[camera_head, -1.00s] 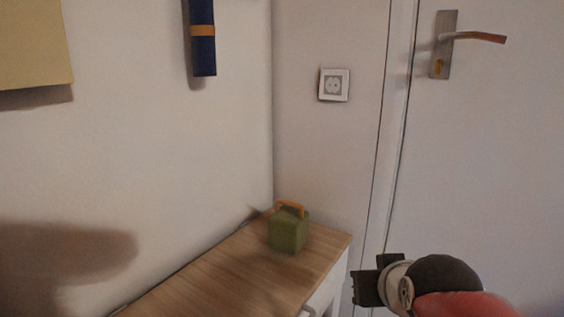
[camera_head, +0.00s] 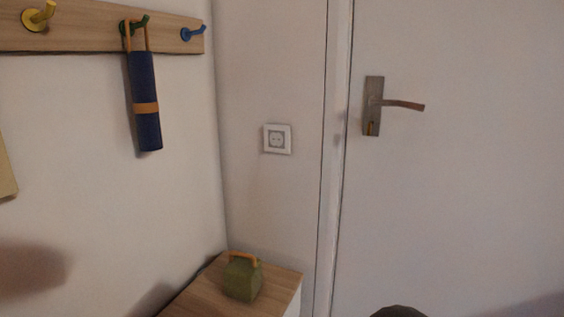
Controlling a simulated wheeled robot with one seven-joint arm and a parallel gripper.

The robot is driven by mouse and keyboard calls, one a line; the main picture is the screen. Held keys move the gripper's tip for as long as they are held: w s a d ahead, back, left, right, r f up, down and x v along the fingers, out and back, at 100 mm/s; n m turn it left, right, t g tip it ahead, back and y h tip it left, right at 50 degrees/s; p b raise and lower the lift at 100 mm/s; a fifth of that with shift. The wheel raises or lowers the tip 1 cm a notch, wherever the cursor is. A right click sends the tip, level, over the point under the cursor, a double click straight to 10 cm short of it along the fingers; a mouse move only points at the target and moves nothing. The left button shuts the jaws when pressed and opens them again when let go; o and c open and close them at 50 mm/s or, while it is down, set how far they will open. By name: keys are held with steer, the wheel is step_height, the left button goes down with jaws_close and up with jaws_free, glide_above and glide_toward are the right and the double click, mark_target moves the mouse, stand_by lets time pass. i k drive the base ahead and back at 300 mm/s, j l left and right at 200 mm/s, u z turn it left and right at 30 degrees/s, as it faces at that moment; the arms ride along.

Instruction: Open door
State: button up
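A white door (camera_head: 460,200) fills the right side of the head view and looks closed in its frame. Its metal lever handle (camera_head: 403,105) points to the right from an upright metal plate (camera_head: 373,120). A yellowish piece, perhaps a key or lock, shows low on the plate. Only a dark rounded part of my arm shows at the bottom edge, well below the handle. My gripper is out of view, and nothing of mine touches the handle or door.
A wooden-topped cabinet (camera_head: 205,290) stands in the corner left of the door, with a green box (camera_head: 243,279) with an orange handle on it. A wall socket (camera_head: 277,139) is beside the door frame. A dark blue rolled item (camera_head: 144,85) hangs from a hook rail (camera_head: 90,30).

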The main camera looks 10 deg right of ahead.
mark_target(454, 207)
steer(key=z, duration=1.45)
